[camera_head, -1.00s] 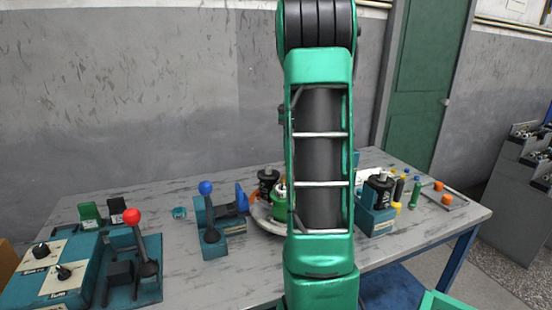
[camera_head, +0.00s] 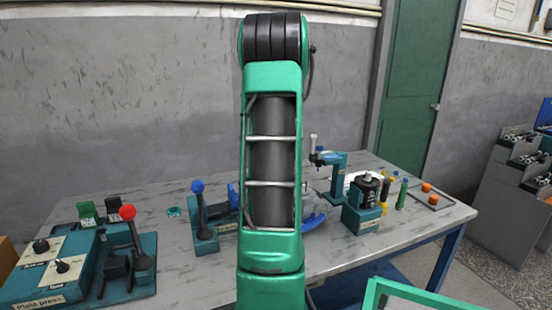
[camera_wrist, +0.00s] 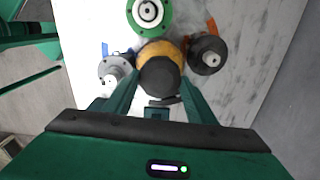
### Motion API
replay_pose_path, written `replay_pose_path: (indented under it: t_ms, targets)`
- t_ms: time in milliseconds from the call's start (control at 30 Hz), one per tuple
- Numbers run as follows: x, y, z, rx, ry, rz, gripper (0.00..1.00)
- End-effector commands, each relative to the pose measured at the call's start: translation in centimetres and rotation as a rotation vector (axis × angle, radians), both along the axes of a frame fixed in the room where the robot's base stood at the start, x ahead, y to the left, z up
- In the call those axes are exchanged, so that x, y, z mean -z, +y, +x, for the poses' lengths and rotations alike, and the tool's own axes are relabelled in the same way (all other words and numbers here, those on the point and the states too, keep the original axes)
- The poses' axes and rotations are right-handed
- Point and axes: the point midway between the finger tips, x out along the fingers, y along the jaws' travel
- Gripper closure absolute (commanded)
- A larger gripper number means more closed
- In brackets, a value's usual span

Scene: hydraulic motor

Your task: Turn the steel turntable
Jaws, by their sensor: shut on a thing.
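In the wrist view my gripper (camera_wrist: 158,82) reaches in from below, with one green finger on each side of a dark round-topped part with a yellow body (camera_wrist: 160,70). The gripper is shut on this part. Around it stand a green round part (camera_wrist: 150,12) with a pale centre, a grey flanged part (camera_wrist: 115,72) and a black round part (camera_wrist: 207,55). The steel turntable cannot be made out clearly. In the head view my arm covers the place where it stood, and the gripper is hidden there.
The grey table (camera_head: 170,250) holds a blue-knobbed lever (camera_head: 198,188), a red-knobbed lever (camera_head: 128,212) and a control box (camera_head: 50,270) at left. Right of my arm are a teal stand (camera_head: 335,175), a black cylinder in a teal holder (camera_head: 363,195) and a tray (camera_head: 430,195).

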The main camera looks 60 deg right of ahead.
Motion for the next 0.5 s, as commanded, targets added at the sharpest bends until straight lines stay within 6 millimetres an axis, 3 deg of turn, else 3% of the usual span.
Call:
replay_pose_path:
  t_ms: [500]
  targets:
    - [-0.26, -0.45, -0.27, 0.209, -0.005, -0.004, 0.90]
